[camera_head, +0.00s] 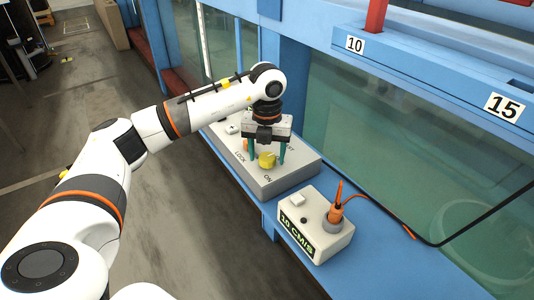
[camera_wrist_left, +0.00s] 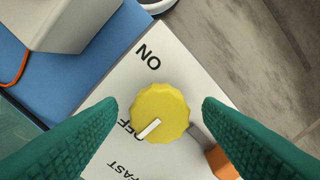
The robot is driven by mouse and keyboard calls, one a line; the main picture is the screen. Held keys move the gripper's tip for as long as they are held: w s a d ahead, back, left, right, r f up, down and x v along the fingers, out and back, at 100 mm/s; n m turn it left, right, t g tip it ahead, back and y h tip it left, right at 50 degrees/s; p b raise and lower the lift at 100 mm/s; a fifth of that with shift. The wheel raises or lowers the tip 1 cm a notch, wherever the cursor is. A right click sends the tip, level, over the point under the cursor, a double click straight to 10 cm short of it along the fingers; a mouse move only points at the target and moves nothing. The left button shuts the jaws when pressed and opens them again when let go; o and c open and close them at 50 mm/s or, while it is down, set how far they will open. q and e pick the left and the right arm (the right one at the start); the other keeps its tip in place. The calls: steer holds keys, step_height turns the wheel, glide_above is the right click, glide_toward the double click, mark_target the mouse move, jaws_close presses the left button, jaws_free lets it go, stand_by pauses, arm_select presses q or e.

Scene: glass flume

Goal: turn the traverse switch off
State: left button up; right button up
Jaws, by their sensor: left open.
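The traverse switch is a round yellow knob (camera_head: 267,160) on top of a grey control box (camera_head: 290,178). In the left wrist view the knob (camera_wrist_left: 160,113) has a white pointer mark at its lower left edge, by the word OFF. ON is printed above the knob and FAST below. My left gripper (camera_head: 266,163) points down over the box, open, with one green finger on each side of the knob. In the left wrist view both fingers (camera_wrist_left: 159,106) look apart from the knob. My right gripper is not in view.
A smaller white box (camera_head: 315,222) reading 10 CM/S, with an orange plug and cable, stands close to the control box. Both sit on a blue ledge (camera_head: 262,203) along the glass flume. An orange part (camera_wrist_left: 222,162) shows beside the right finger. The floor at left is open.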

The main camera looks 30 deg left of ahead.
mark_target(267, 158)
arm_select(q)
step_height(267, 158, up, 12)
steer(key=shift+f, duration=0.25)
stand_by(0.6)
